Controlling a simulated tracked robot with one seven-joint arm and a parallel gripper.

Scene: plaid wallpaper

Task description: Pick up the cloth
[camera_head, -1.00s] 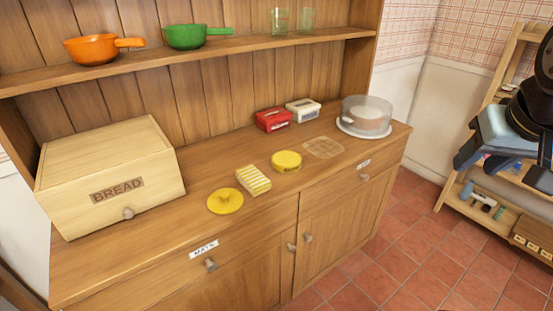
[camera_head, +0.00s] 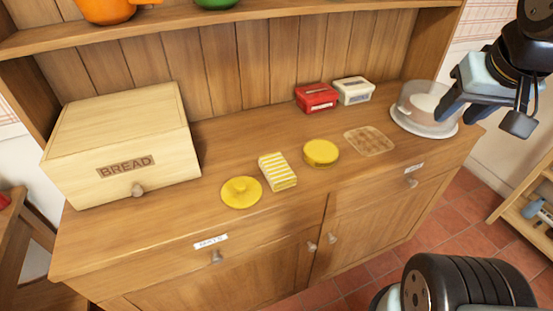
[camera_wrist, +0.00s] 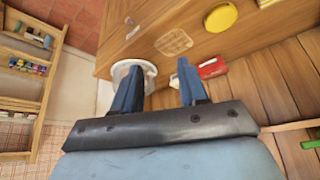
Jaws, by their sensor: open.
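In the wrist view only a sliver of what may be the cloth (camera_wrist: 267,3) shows at the top edge. My gripper (camera_head: 480,117) is at the right end of the counter, by the clear cake dome, well to the right of the cloth. Its blue fingers (camera_wrist: 158,72) are spread apart with nothing between them that it holds.
The covered cake plate (camera_head: 424,126) is close to my gripper. A red box (camera_head: 316,97) and a white box (camera_head: 352,90) stand at the back. The bread box (camera_head: 122,146) fills the left end. A shelf (camera_head: 250,16) overhangs the counter.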

